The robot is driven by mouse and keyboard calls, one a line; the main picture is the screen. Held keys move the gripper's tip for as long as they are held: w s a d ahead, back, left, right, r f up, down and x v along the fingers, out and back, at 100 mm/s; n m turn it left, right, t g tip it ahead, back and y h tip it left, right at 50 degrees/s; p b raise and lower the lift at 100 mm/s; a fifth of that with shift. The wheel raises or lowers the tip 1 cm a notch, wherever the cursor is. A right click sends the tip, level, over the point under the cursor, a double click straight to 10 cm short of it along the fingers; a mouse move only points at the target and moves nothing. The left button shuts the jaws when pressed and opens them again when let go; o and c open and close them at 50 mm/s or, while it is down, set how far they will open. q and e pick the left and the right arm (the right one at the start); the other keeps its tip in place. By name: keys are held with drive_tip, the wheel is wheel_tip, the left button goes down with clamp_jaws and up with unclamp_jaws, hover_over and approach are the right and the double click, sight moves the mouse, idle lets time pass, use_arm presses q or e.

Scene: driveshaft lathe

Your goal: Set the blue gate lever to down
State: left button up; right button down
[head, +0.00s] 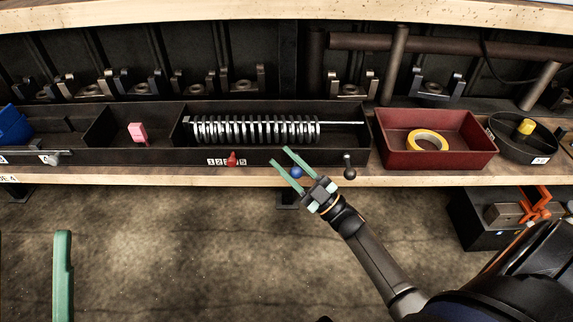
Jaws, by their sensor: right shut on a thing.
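The blue gate lever (297,173) shows as a small blue ball knob at the front wall of the long dark trough. Its stem and mount are mostly hidden, so I cannot tell its setting. My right gripper (279,158) reaches up from the lower right, with its pale green fingers on either side of the knob, shut on it. My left gripper (31,262) shows only as pale green fingers at the lower left, apart and empty, away from the bench.
A red lever (231,159) and a black-knobbed lever (349,173) flank the blue one. A red bin (470,153) with a yellow ring (428,141) stands right. Floor in front is clear.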

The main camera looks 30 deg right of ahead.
drive_tip(key=shift+f, duration=0.15)
drive_tip(key=c, duration=0.5)
unclamp_jaws()
drive_tip(key=shift+c, duration=0.2)
drive_tip(key=shift+s, duration=0.1)
drive_tip(key=p+v, duration=0.1)
drive_tip(key=v, duration=1.1)
drive_tip(key=shift+d, duration=0.2)
drive_tip(key=shift+s+a, duration=0.1)
